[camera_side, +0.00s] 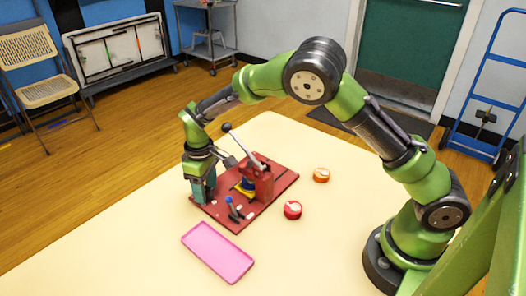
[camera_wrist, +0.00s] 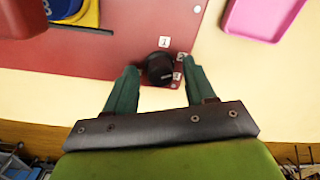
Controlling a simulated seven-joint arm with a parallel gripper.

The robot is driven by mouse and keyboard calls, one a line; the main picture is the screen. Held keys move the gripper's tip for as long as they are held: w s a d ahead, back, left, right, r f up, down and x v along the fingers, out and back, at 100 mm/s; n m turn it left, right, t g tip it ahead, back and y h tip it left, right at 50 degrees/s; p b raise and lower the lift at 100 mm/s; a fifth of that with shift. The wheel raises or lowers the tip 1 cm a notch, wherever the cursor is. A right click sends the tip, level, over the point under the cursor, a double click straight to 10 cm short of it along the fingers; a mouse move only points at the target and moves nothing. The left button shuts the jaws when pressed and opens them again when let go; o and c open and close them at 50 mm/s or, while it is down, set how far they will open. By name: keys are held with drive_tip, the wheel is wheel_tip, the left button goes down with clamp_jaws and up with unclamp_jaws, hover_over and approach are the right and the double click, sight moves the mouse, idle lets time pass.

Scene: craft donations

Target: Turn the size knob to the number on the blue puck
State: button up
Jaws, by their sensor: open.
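The size knob (camera_wrist: 160,68) is black and round, near the edge of the red board (camera_wrist: 120,25) in the wrist view. Small white number tags (camera_wrist: 164,42) stand around it; the digits are too small to read surely. My gripper (camera_wrist: 158,72) is open, with one green finger on each side of the knob; I cannot tell whether they touch it. In the side view my gripper (camera_side: 203,188) points down at the board's left corner and hides the knob.
A red press with a long lever (camera_side: 240,145) stands on the board. A small upright blue-topped part (camera_side: 230,202) is near its front.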

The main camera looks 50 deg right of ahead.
clamp_jaws()
drive_tip(key=shift+m, duration=0.3)
drive_tip(key=m, duration=0.5)
drive_tip(key=shift+r, duration=0.1)
drive_tip(key=m, duration=0.6)
idle(0.5)
unclamp_jaws()
